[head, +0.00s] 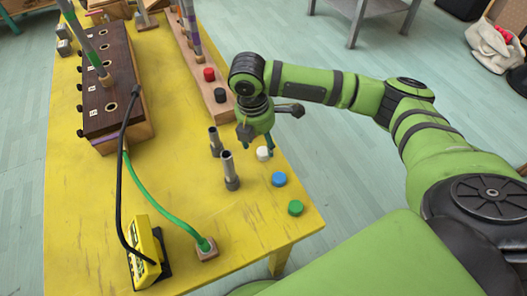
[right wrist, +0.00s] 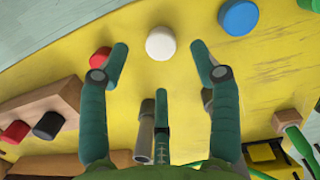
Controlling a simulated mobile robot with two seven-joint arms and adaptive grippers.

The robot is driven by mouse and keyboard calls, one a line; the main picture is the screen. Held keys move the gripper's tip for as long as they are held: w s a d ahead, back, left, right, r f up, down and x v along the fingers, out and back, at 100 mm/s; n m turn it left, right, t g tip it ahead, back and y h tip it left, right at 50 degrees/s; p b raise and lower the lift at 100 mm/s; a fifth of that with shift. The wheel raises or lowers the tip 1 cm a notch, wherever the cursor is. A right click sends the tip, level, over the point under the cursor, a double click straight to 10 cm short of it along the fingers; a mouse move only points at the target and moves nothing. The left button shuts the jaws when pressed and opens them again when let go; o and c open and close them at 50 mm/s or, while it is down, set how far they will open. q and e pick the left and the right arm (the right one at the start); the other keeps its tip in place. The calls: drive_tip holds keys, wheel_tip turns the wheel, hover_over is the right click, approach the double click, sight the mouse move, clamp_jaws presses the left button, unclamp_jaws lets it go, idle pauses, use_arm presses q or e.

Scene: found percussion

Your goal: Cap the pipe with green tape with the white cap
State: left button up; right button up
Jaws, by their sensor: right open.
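The white cap (head: 263,154) lies on the yellow table, just below my right gripper (head: 256,140). In the right wrist view the white cap (right wrist: 160,43) sits between the two spread fingertips, level with my right gripper (right wrist: 160,53), with gaps on both sides. The gripper is open and holds nothing. Other pipes (head: 190,22) with coloured bands stand in the wooden rail. My left gripper is not in view.
Two short metal pipes (head: 229,170) stand left of the gripper. A blue cap (head: 279,179) and green cap (head: 295,208) lie nearer the front; a red cap (right wrist: 99,58) is beside one finger. The wooden rail (head: 222,108) carries red and black caps. A green cable crosses the left.

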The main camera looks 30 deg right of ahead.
sight(263, 151)
drive_tip(key=f, duration=0.4)
drive_tip(key=shift+d+f, duration=0.15)
drive_tip(key=shift+d, duration=0.15)
drive_tip(key=c, duration=0.7)
drive_tip(key=shift+c, duration=0.2)
